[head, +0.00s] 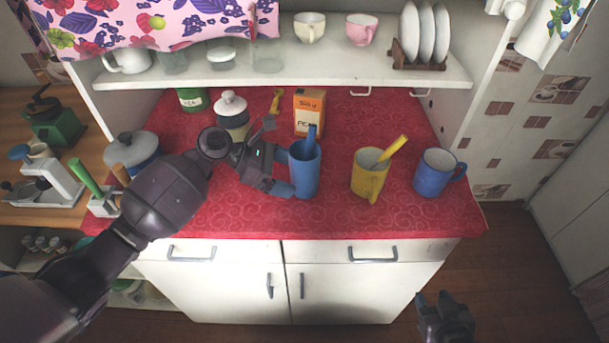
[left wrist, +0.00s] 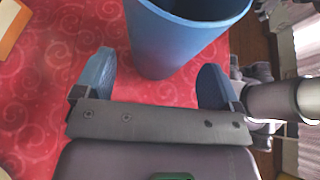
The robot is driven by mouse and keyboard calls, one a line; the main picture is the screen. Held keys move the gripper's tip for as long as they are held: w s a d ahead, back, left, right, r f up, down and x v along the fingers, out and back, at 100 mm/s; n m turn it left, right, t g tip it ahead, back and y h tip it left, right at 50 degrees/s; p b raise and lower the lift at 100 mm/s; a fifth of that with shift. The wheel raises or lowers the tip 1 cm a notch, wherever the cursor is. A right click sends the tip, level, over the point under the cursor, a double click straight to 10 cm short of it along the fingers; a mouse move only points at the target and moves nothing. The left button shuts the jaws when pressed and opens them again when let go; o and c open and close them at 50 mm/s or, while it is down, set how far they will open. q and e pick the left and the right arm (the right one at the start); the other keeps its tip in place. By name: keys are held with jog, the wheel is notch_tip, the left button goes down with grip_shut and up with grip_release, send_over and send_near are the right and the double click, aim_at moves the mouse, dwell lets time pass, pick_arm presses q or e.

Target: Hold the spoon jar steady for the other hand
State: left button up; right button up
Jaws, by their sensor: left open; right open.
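A tall blue jar (head: 304,175) stands upright on the red counter, with a blue handle (head: 312,133) sticking up from it. The jar also shows in the left wrist view (left wrist: 175,40), its dark opening at the top edge. My left gripper (head: 281,171) is open at the jar's left side, fingers level and pointing at it. In the left wrist view the blue fingers (left wrist: 157,72) stand one on each side of the jar's lower part, with red cloth visible beside each. My right gripper (head: 434,298) is open and empty, low in front of the cabinet.
A yellow mug (head: 368,177) with a yellow handle leaning out and a blue mug (head: 434,174) stand to the right. An orange box (head: 309,112) and a white-lidded jar (head: 232,113) stand behind. The shelf (head: 300,68) overhangs the back. The counter's front strip is clear.

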aim_at(300, 177)
pick_arm(q)
jog(key=shift+p+x, duration=0.45)
jog(key=shift+x, duration=1.4)
jog(key=shift+r, duration=0.1)
jog(key=c, duration=0.7)
